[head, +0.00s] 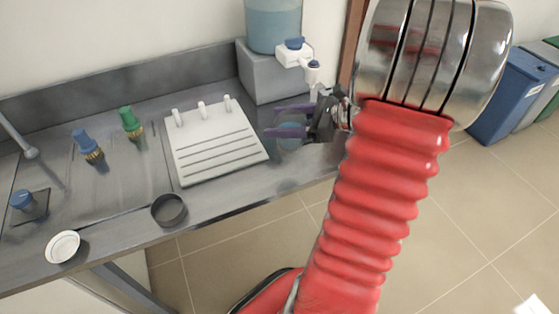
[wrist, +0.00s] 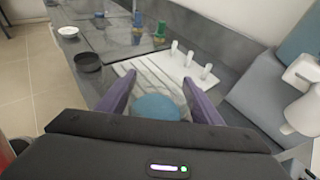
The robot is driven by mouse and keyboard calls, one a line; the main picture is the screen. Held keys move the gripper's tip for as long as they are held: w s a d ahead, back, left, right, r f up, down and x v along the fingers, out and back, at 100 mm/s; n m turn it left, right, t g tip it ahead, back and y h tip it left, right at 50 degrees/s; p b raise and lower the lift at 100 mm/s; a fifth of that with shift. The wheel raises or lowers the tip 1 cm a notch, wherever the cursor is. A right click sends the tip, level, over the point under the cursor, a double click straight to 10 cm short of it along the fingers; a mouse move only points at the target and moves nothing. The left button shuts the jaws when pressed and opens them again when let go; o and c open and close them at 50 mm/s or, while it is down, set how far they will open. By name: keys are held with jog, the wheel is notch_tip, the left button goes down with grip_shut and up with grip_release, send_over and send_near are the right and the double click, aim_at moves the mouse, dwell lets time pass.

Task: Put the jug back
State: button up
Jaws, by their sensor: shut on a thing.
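The jug (head: 291,143) looks like a small clear vessel with a bluish round top or content. My gripper (head: 284,120) is shut on it, with one purple finger on each side. The jug is just right of the white pegged board, over the counter near its front edge. I cannot tell whether it touches the counter. In the wrist view the jug's blue round top (wrist: 158,107) shows between the purple fingers of my gripper (wrist: 159,80). Its lower part is hidden there.
A water bottle (head: 272,24) on a grey block (head: 268,78) stands behind, its white tap (head: 296,54) close to my gripper. The white pegged board (head: 215,148) lies left. A dark ring-like dish (head: 169,210), a white dish (head: 62,247) and blue and green taps (head: 131,123) are farther left.

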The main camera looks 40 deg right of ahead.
jog(key=shift+w, duration=0.25)
jog(key=shift+f, duration=3.1)
jog(key=shift+f, duration=0.1)
jog(key=shift+f, duration=1.8)
jog(key=o, duration=1.4)
jog(key=shift+c, duration=0.2)
